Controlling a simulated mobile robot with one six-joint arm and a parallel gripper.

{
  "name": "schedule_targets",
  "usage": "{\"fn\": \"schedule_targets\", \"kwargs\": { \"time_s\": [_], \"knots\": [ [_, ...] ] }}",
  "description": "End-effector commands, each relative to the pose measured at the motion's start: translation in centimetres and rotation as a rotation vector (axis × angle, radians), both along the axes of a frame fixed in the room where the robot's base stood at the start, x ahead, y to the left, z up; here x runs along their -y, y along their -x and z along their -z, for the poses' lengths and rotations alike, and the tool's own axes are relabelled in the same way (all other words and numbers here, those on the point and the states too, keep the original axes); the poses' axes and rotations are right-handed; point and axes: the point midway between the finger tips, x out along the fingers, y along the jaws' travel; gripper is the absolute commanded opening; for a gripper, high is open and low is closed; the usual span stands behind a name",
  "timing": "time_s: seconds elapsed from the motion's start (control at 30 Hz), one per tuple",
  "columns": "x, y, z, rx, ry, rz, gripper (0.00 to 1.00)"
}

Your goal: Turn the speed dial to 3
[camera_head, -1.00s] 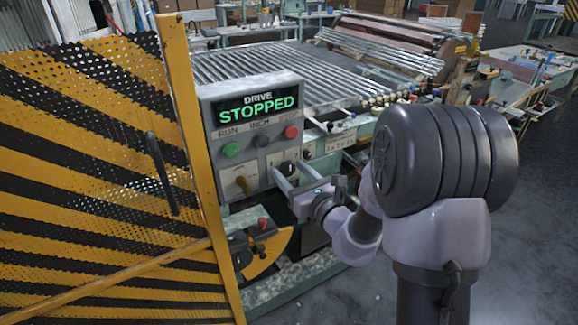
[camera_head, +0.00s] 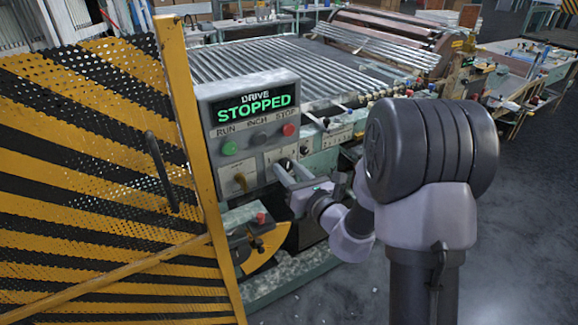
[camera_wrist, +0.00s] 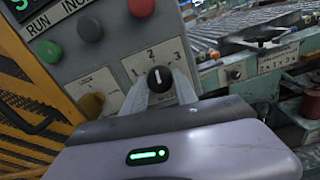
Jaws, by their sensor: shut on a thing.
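The speed dial (camera_wrist: 159,80) is a round black knob with a white pointer line, on a grey plate marked 1, 2 and 3. In the wrist view its pointer stands nearly upright, roughly toward the 2. My gripper (camera_wrist: 160,88) has one finger on each side of the knob and is shut on it. In the head view my gripper (camera_head: 287,171) reaches the lower right of the control panel (camera_head: 207,105), and its fingers partly hide the dial there. The panel's green display reads DRIVE STOPPED.
Green RUN (camera_head: 229,148), dark INCH (camera_head: 260,138) and red STOP (camera_head: 288,130) buttons sit above the dial. An orange selector (camera_head: 240,181) is to its left. A striped yellow-black mesh guard (camera_head: 90,170) stands at the left. A roller conveyor (camera_head: 280,70) lies behind.

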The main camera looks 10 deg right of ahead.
Motion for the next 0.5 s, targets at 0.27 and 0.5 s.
{"fn": "schedule_targets", "kwargs": {
  "time_s": [0.27,0.5],
  "knots": [
    [-0.07,0.01,-0.53,-0.078,-0.233,0.000,0.00],
    [-0.12,0.01,-0.55,-0.147,-0.449,-0.001,0.00]
  ]
}}
